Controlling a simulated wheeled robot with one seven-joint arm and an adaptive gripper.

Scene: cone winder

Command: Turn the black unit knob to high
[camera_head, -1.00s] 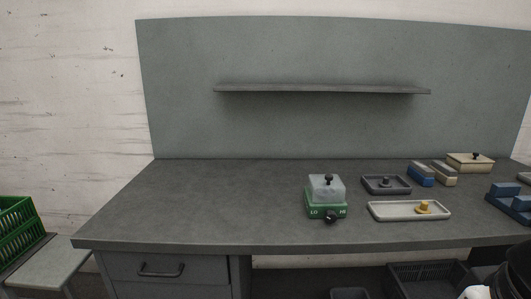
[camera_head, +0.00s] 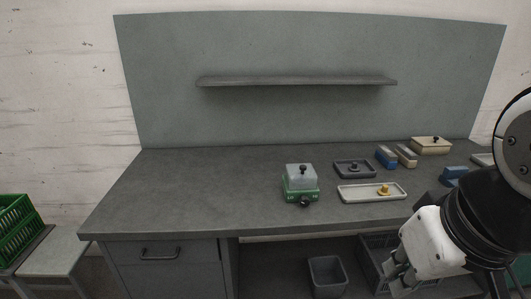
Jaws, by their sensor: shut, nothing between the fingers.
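I cannot tell which way the knob points. My gripper (camera_head: 391,278) is at the lower right, in front of the bench and below its top, to the right of the unit and well apart from it. Its fingers are shut and empty.
A dark tray (camera_head: 354,176) and a pale tray with a yellow knobbed piece (camera_head: 384,190) lie right of the unit. Blue and beige blocks (camera_head: 386,157) and a beige lidded box (camera_head: 431,146) are further right. A shelf (camera_head: 296,83) hangs behind. The bench's left side is clear.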

